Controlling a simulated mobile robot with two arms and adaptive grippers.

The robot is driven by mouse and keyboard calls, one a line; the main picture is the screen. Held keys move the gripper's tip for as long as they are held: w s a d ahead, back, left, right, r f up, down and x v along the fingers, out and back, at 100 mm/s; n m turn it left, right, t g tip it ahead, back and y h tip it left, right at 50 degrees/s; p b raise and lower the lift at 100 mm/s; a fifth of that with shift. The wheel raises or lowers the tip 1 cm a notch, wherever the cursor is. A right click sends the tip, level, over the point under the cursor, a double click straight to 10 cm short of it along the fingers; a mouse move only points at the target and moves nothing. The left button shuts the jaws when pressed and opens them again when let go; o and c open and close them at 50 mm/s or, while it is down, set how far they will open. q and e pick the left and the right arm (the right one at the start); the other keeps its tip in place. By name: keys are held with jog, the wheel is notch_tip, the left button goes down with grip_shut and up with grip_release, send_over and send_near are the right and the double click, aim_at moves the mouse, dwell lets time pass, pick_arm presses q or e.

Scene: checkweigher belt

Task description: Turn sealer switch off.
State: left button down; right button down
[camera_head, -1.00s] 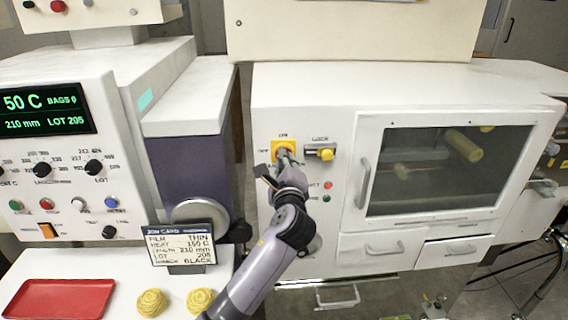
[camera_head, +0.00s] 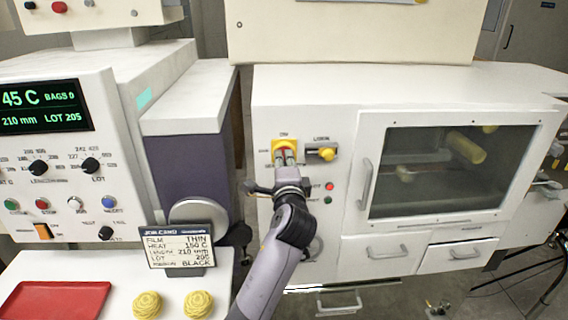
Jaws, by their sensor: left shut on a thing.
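The sealer switch, a rotary switch on a yellow plate (camera_head: 283,146), is on the front of the white machine in the middle of the head view. My left gripper (camera_head: 286,158) is shut on the switch's red handle, with its fingers pointing up at the plate. The fingers hide most of the handle, so I cannot tell its exact angle. The small labels around the plate are too blurred to read surely. My right gripper is not in view.
A yellow lock knob (camera_head: 327,154) is just right of the switch, with red (camera_head: 329,186) and green (camera_head: 327,200) lamps below. A windowed door (camera_head: 366,185) is further right. At left are a control panel (camera_head: 60,180), job card (camera_head: 180,247) and red tray (camera_head: 55,300).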

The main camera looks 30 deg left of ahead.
pick_arm(q)
jog(key=shift+f, duration=0.1)
dwell(0.3)
jog(key=c, duration=1.6)
grip_release()
jog(key=v, duration=1.2)
